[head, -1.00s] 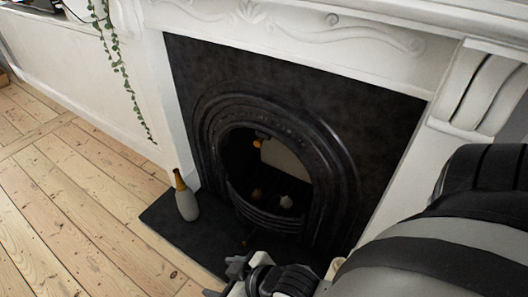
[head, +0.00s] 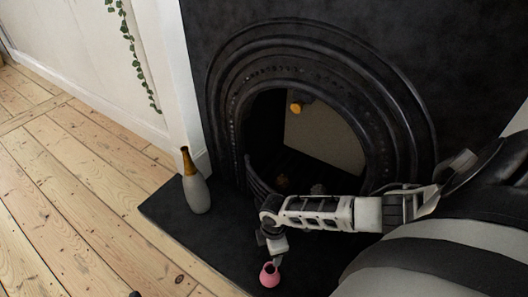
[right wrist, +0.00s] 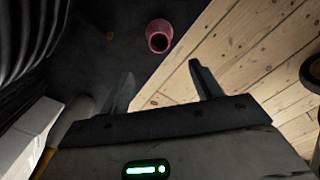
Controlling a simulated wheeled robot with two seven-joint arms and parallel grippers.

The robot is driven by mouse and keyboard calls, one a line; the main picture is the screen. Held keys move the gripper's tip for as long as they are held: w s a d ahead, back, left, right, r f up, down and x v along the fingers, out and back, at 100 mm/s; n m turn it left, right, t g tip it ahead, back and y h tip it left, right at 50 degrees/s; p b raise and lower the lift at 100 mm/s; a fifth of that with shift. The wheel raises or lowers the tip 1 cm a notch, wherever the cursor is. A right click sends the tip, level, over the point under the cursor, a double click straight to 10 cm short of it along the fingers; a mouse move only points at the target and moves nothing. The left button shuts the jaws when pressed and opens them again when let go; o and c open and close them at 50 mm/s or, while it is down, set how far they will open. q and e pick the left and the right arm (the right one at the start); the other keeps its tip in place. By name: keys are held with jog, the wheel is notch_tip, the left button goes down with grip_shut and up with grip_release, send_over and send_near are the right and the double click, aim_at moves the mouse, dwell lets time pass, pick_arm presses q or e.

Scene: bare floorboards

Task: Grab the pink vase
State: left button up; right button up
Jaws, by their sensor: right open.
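The small pink vase (head: 269,276) stands on the dark hearth slab near the bottom of the head view. It also shows in the right wrist view (right wrist: 160,33), its dark round mouth facing the camera. My right gripper (head: 273,250) is just behind and above the vase in the head view, and its wrist partly blocks the scene there. In the right wrist view my right gripper (right wrist: 162,73) is open and empty, with the vase beyond its fingertips, roughly centred between them. A gap shows between fingers and vase. My left gripper is not in view.
A grey bottle-shaped vase with a golden neck (head: 195,186) stands at the hearth's left. The black arched fireplace (head: 228,110) rises behind the hearth slab (head: 165,215). Hanging ivy (head: 136,62) is at the upper left. The floorboards (head: 65,215) at left are clear.

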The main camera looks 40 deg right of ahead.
jog(key=b, duration=0.6)
send_over(270, 268)
jog(key=f, duration=1)
jog(key=shift+s+d, duration=0.2)
jog(key=shift+d, duration=0.05)
jog(key=shift+f, duration=0.4)
jog(key=shift+f+b, duration=0.3)
jog(key=f+b, duration=0.2)
jog(key=f, duration=0.1)
jog(key=shift+w+a, duration=0.15)
jog(key=shift+a, duration=0.05)
jog(key=shift+f+b, duration=0.65)
jog(key=shift+f, duration=0.15)
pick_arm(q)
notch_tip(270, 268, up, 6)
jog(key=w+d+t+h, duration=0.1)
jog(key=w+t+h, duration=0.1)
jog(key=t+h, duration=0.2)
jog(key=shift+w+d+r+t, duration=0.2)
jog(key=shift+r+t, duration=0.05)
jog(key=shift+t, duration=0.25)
pick_arm(e)
grip_shut()
